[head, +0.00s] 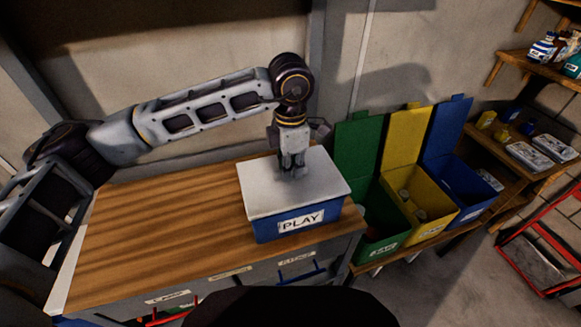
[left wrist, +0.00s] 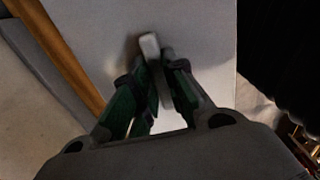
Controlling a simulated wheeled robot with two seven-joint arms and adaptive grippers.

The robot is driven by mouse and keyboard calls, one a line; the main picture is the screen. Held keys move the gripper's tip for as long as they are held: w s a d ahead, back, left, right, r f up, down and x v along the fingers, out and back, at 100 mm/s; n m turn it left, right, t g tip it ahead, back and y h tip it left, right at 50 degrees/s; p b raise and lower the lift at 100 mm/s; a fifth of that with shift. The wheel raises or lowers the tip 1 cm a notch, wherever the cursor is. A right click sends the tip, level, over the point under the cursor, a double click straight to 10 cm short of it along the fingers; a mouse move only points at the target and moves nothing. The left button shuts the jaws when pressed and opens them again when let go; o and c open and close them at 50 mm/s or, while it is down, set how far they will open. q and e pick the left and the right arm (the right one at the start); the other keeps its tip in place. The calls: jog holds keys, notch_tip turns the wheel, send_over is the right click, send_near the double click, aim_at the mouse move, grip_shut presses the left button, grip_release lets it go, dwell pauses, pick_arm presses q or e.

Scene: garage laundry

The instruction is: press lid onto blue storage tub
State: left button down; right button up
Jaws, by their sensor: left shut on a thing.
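The blue storage tub (head: 265,228), labelled PLAY, stands at the right end of the wooden workbench. Its white lid (head: 262,200) lies over the tub's top and looks about level; I cannot tell whether its edges are pressed down all round. My left gripper (head: 293,172) points straight down onto the lid's middle. In the left wrist view, the fingers of the left gripper (left wrist: 158,82) are shut on a small pale handle (left wrist: 150,45) that stands up from the lid (left wrist: 195,35). My right gripper is not in view.
The wooden workbench (head: 150,230) is clear to the left of the tub. Open green (head: 358,150), yellow (head: 405,145) and blue (head: 447,130) bins stand on the right with lids raised. Shelves with bottles and packs are at the far right. A wall is behind.

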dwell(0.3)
pick_arm(q)
jog(key=c, duration=1.4)
grip_release()
jog(key=shift+o, duration=0.6)
jog(key=o, duration=0.4)
jog(key=shift+r, duration=0.1)
